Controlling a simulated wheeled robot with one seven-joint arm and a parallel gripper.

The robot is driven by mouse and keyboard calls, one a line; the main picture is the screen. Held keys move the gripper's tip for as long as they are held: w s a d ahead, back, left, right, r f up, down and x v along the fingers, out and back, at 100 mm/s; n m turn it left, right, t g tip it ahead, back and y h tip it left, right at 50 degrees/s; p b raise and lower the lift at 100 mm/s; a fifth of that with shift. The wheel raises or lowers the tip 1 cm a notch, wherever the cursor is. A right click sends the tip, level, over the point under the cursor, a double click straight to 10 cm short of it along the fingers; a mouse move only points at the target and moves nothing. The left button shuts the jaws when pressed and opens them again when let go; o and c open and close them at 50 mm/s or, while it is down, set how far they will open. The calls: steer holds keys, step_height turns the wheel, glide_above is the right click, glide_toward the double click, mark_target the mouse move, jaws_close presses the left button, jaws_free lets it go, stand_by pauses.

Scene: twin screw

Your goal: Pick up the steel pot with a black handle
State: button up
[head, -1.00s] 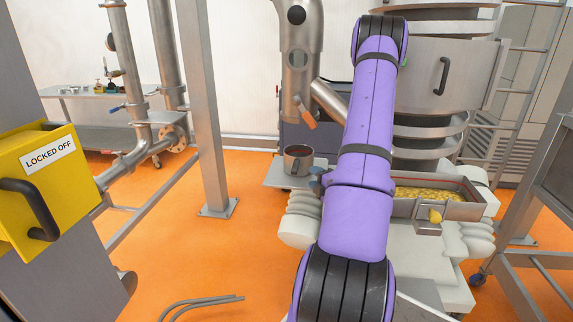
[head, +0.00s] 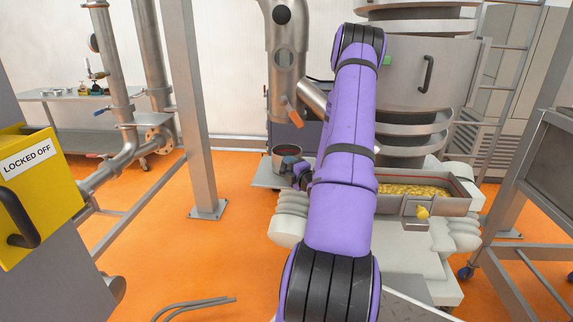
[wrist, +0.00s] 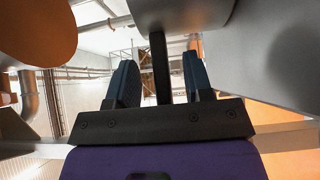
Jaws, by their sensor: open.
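The steel pot (head: 281,153) stands on a small grey shelf left of my arm in the head view. It is upright, with dark contents. My gripper (head: 295,170) is at the pot's near right side and partly covers it. In the wrist view my gripper (wrist: 159,62) is open. A black upright bar, which looks like the pot's handle (wrist: 159,75), stands between the two blue-grey fingers, with a gap on each side. A grey metal surface above it looks like the pot (wrist: 180,14). The head view does not show the handle clearly.
The grey shelf (head: 264,178) is small, with a steel pipe (head: 284,85) rising behind it. A tray of yellow pieces (head: 418,190) lies right of my arm. A steel post (head: 190,120) stands to the left. Orange floor (head: 235,235) is open in front.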

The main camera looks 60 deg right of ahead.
steer(key=shift+w+d, duration=0.25)
steer(key=shift+w, duration=0.45)
steer(key=shift+c, duration=0.5)
jaws_close()
steer(key=shift+r, duration=0.15)
